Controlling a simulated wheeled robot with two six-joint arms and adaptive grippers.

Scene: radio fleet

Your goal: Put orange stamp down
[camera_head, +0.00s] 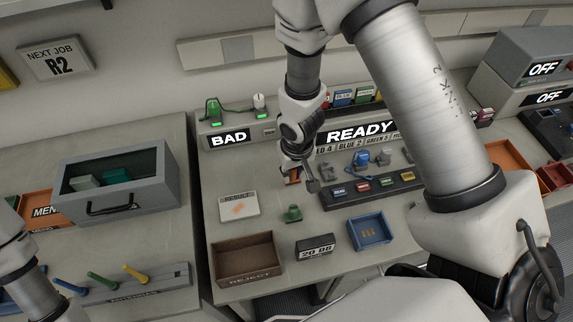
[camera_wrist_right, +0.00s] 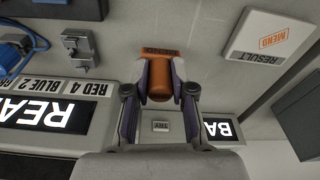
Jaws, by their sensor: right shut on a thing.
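My right gripper (camera_head: 299,178) is over the middle of the bench, below the lit READY sign. It is shut on the orange stamp (camera_head: 291,175). In the right wrist view the stamp's orange-brown handle (camera_wrist_right: 159,84) sits between the two fingers (camera_wrist_right: 160,88), with its lettered block just beyond them. I cannot tell whether the block touches the bench. The result card (camera_head: 232,207) lies to the left and nearer in the head view and bears an orange MEND mark; it also shows in the right wrist view (camera_wrist_right: 262,36). My left gripper is out of view.
A green stamp (camera_head: 292,214) stands right of the card. A brown REJECT tray (camera_head: 245,260), a small dark 20 06 block (camera_head: 315,247) and a blue tray (camera_head: 370,230) line the front. A row of coloured labelled keys (camera_head: 362,187) lies to the right.

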